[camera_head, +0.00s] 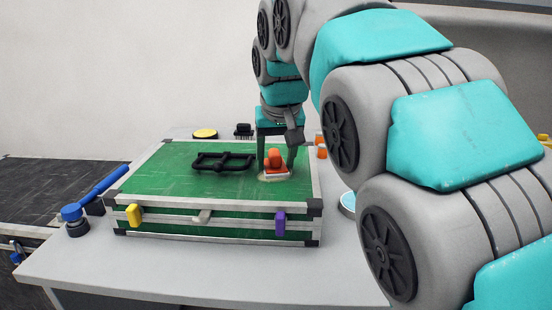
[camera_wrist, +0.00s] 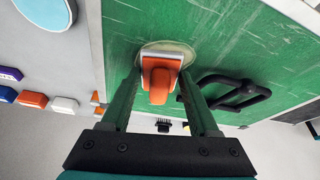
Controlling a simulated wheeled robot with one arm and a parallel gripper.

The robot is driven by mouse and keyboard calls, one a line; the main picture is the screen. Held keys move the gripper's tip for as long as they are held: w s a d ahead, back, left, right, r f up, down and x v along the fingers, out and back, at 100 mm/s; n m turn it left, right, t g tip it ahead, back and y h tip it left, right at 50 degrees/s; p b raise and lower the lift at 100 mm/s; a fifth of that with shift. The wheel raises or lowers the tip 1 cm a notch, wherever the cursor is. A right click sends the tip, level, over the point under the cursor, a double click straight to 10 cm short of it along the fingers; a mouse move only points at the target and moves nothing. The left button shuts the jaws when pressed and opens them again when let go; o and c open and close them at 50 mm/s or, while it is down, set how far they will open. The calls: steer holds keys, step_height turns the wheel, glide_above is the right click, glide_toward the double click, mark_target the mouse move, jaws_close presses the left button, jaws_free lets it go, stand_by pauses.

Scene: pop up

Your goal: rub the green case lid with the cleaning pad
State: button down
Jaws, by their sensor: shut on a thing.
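The green case (camera_head: 160,181) lies closed on the table, with metal edges and black corners. Its lid shows pale scuffs and a black handle (camera_head: 222,161), also seen in the wrist view (camera_wrist: 238,92). The cleaning pad (camera_head: 275,164) has an orange grip and a white base. It sits on or just over the right part of the lid; contact cannot be told for sure. My gripper (camera_head: 277,158) points down around the pad, shut on its orange grip, which shows between the fingers in the wrist view (camera_wrist: 158,82). A pale round patch (camera_wrist: 175,50) shows on the lid beside the pad.
A blue-handled tool (camera_head: 98,192) lies left of the case. A yellow disc (camera_head: 205,134) and a black brush-like piece (camera_head: 243,130) are behind it. A pale blue round item (camera_head: 348,203) is to the right. Yellow (camera_head: 133,215) and purple (camera_head: 280,223) latches are on the front.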

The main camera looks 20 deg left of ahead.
mark_target(276, 183)
steer(key=shift+w+a+p, duration=0.2)
steer(key=shift+w+p, duration=0.25)
steer(key=shift+w, duration=0.85)
steer(key=shift+d, duration=0.2)
steer(key=shift+s+d+f+b, duration=0.15)
steer(key=shift+s+b, duration=0.1)
steer(key=shift+s, duration=0.35)
steer(key=shift+s+d+b, duration=0.1)
steer(key=shift+s+b, duration=0.15)
steer(key=shift+s, duration=0.3)
steer(key=shift+s+d+b, duration=0.25)
steer(key=shift+s+b, duration=0.05)
steer(key=shift+s, duration=0.7)
steer(key=shift+s+d+b, duration=0.2)
steer(key=shift+s+b, duration=0.1)
steer(key=shift+s, duration=0.65)
steer(key=shift+s+d, duration=0.15)
steer(key=shift+s, duration=0.45)
steer(key=shift+w+r, duration=0.1)
steer(key=shift+r, duration=0.1)
